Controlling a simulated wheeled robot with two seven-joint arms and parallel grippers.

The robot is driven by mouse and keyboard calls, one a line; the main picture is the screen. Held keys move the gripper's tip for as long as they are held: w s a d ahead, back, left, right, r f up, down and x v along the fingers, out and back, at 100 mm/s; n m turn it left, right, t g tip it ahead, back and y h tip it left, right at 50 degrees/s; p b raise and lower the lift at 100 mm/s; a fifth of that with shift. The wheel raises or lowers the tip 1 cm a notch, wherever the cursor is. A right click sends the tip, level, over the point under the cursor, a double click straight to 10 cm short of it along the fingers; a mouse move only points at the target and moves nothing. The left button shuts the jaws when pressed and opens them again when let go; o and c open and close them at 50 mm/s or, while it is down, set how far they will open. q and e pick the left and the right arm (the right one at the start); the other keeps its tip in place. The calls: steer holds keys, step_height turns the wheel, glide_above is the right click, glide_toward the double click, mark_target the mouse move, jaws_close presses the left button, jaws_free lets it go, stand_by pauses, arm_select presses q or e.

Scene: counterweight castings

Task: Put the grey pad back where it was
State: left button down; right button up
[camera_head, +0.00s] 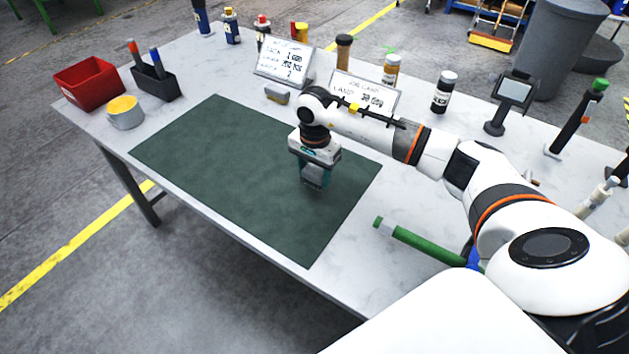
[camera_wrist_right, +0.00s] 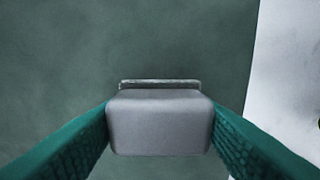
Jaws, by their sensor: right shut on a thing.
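My right gripper (camera_head: 313,184) is over the right part of the dark green mat (camera_head: 220,165), pointing down. Its teal fingers are shut on the grey pad, which shows in the right wrist view as a smooth, rounded grey block (camera_wrist_right: 160,122) with a thin lighter edge on its far side. In the head view the pad is mostly hidden between the fingers. The green mat fills most of the wrist view behind it. I cannot tell whether the pad touches the mat. My left gripper is not in view.
Another small grey block (camera_head: 277,96) lies behind the mat, in front of a sign (camera_head: 284,62). A red bin (camera_head: 89,82), a dark pen holder (camera_head: 155,82) and a yellow-topped tub (camera_head: 125,113) stand at left. A green-handled tool (camera_head: 425,244) lies right of the mat. The mat is otherwise clear.

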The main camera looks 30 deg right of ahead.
mark_target(314, 184)
step_height(314, 184, down, 3)
steer(key=shift+f+p, duration=0.15)
steer(key=shift+p, duration=0.25)
steer(key=shift+f, duration=0.2)
steer(key=shift+f+b, duration=0.25)
steer(key=shift+b, duration=0.1)
steer(key=o, duration=1)
steer(key=shift+r, duration=0.1)
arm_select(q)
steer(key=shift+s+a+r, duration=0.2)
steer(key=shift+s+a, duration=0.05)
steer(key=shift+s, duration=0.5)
